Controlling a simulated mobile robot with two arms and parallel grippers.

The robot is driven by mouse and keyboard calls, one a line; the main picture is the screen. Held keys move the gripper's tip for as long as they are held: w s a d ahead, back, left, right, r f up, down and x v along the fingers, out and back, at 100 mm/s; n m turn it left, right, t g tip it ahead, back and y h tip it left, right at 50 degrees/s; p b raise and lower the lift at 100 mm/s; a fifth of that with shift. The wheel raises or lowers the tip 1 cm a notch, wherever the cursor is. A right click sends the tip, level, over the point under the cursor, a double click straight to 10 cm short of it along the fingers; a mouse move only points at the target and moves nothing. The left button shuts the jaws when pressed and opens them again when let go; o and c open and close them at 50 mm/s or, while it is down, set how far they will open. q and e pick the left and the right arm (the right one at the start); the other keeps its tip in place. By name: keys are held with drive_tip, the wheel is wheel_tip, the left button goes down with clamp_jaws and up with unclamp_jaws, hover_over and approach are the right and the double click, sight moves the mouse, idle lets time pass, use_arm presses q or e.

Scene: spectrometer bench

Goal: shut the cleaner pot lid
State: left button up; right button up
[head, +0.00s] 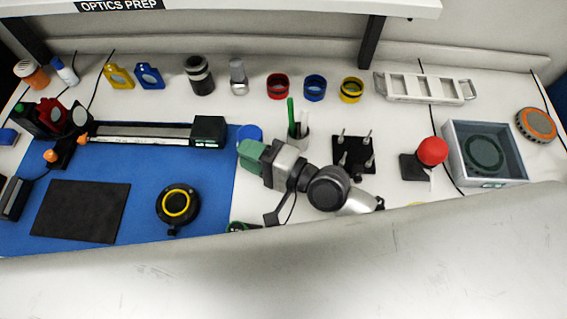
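My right gripper (252,157) is over the right edge of the blue mat, with its green end pointing left. Its grey body and dark wrist reach in from the lower right. I cannot see a gap between its fingers, so whether it is open or shut is unclear. A round blue piece (249,132) shows just behind the green end and is partly hidden by it. It may be the cleaner pot or its lid, but I cannot tell whether they touch. My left gripper is not in view.
A cup with green pens (300,129) stands close behind the gripper. A black post plate (354,156), a red button (432,151) and a grey tray (452,167) are to the right. A black and yellow round device (178,204) lies on the blue mat (140,185).

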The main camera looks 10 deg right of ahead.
drive_tip(key=b+v, duration=0.1)
drive_tip(key=v, duration=0.3)
drive_tip(key=b+v, duration=0.1)
drive_tip(key=v, duration=0.4)
drive_tip(key=shift+d+f+b, duration=0.1)
drive_tip(key=shift+f+b, duration=0.1)
drive_tip(key=shift+b, duration=0.15)
drive_tip(key=shift+s+d+r, duration=0.15)
drive_tip(key=shift+s+d, duration=0.1)
drive_tip(key=shift+d, duration=0.05)
